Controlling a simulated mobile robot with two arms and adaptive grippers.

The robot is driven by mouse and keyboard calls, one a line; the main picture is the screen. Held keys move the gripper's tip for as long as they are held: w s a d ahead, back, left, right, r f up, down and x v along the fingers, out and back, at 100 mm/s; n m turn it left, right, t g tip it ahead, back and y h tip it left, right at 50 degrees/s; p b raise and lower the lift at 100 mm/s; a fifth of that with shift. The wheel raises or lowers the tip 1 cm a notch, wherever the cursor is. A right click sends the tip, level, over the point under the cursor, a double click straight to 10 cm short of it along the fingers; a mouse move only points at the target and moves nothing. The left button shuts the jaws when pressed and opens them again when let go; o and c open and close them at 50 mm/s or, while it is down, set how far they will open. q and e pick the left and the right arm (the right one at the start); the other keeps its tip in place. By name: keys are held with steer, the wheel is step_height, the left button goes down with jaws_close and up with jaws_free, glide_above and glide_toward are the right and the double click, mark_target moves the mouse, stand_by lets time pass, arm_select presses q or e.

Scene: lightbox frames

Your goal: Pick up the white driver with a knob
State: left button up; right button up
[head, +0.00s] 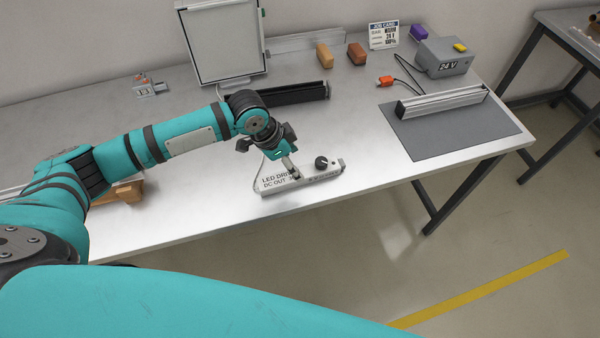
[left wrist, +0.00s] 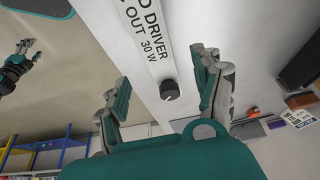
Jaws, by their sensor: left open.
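The white driver (head: 318,180) lies on the workbench near its front edge. It is a long white bar with a black knob (head: 321,162) and "LED DRI… DC OUT" lettering. In the left wrist view, the driver (left wrist: 146,48) shows with "DRIVER OUT 30 W" and its knob (left wrist: 169,89). My left gripper (head: 280,165) is just above and behind the driver's left half, and hides part of it in the head view. In the left wrist view, the left gripper (left wrist: 166,88) is open, with its fingers on either side of the driver and nothing clearly gripped.
The metal workbench (head: 370,165) holds a white framed panel (head: 222,42), a dark bar (head: 300,92), a grey mat (head: 455,140) with a metal profile, and a grey 24 V box (head: 445,57). Orange and brown blocks stand at the back. A second table (head: 570,40) is at right.

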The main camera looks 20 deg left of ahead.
arm_select(q)
steer(key=x, duration=0.1)
steer(key=p+x, duration=0.1)
steer(key=x, duration=0.2)
steer(key=shift+s+a+f+p, duration=0.1)
steer(key=shift+a+f+p, duration=0.05)
steer(key=shift+f+p, duration=0.25)
steer(key=shift+f, duration=0.45)
jaws_close()
